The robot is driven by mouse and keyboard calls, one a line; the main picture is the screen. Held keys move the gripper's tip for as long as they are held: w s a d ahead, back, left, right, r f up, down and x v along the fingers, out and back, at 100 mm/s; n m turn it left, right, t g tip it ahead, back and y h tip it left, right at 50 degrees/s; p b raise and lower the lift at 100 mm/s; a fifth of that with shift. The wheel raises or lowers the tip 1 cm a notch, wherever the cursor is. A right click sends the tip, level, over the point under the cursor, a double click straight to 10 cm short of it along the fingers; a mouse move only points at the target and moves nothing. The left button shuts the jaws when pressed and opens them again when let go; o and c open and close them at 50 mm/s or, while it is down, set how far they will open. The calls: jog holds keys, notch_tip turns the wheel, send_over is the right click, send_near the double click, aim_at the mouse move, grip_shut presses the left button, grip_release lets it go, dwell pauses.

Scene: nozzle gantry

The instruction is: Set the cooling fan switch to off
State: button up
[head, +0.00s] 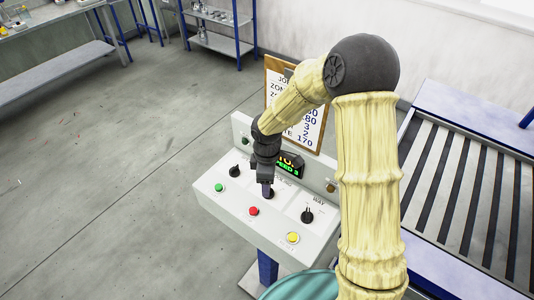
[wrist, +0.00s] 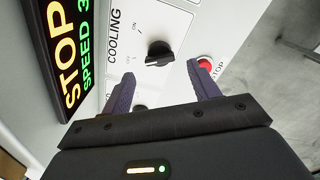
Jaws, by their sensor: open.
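The cooling switch (wrist: 159,53) is a black rotary knob on the white panel, under the label COOLING, with an ON mark beside it. In the wrist view it sits beyond my fingertips. Its grip bar lies roughly across the picture; I cannot tell for sure which mark it points to. In the head view it appears to be the middle knob (head: 269,194), partly hidden by my gripper (head: 266,187). My gripper also shows in the wrist view (wrist: 163,85); its fingers are apart with nothing held. Another dark knob (wrist: 140,108) is partly visible between the fingers.
A red stop button (wrist: 206,63) is close to the right fingertip in the wrist view. The panel also has a left knob (head: 235,170), a right knob (head: 307,216), a green button (head: 219,187) and a yellow button (head: 293,237). A lit display (head: 290,165) stands behind.

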notch_tip(320, 180, up, 14)
jog(key=b, duration=0.1)
jog(key=shift+b, duration=0.3)
dwell(0.3)
jog(key=s+d+f+m+t, duration=0.1)
jog(key=s+d+f+m, duration=0.1)
jog(key=s+d+m, duration=0.4)
jog(key=s+d+f+m+t, duration=0.1)
jog(key=s+d+f+m, duration=0.1)
jog(key=s+d+m, duration=0.5)
jog(key=d+m, duration=0.1)
jog(key=m, duration=0.2)
jog(key=shift+f+m+t, duration=0.3)
jog(key=shift+f, duration=0.1)
jog(key=shift+s, duration=0.1)
